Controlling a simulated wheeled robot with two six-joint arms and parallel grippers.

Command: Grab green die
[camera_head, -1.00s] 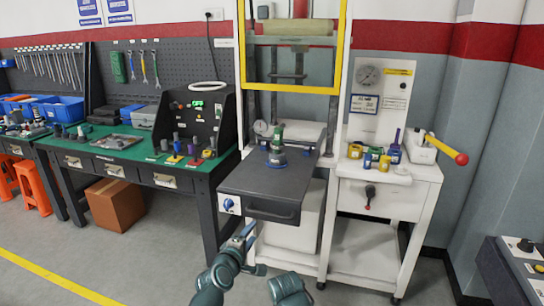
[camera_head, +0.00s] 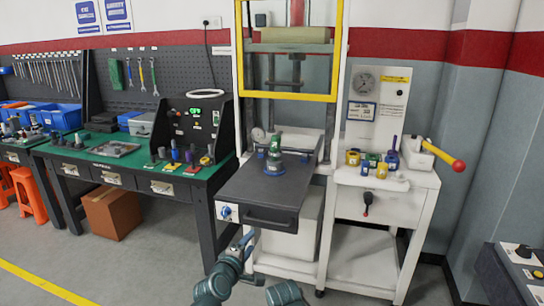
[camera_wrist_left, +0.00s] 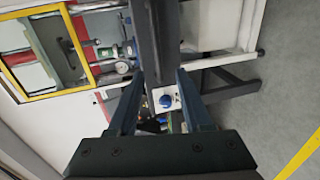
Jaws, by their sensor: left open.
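A small green piece (camera_head: 374,160) is among yellow and blue pieces on the white cart at the right. I cannot tell which is the green die. My left gripper (camera_head: 247,239) is below the tray's front edge, apart from both pieces. In the left wrist view its fingers (camera_wrist_left: 160,74) are spread with nothing held. A blue knob (camera_wrist_left: 166,101) shows beyond them. My right gripper is not in view.
The press frame with a yellow guard (camera_head: 290,97) rises behind the tray. A green-topped bench (camera_head: 135,155) with tools and small pieces is at the left. The white cart (camera_head: 385,205) has a red-tipped lever (camera_head: 458,165). Open floor lies at the front left.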

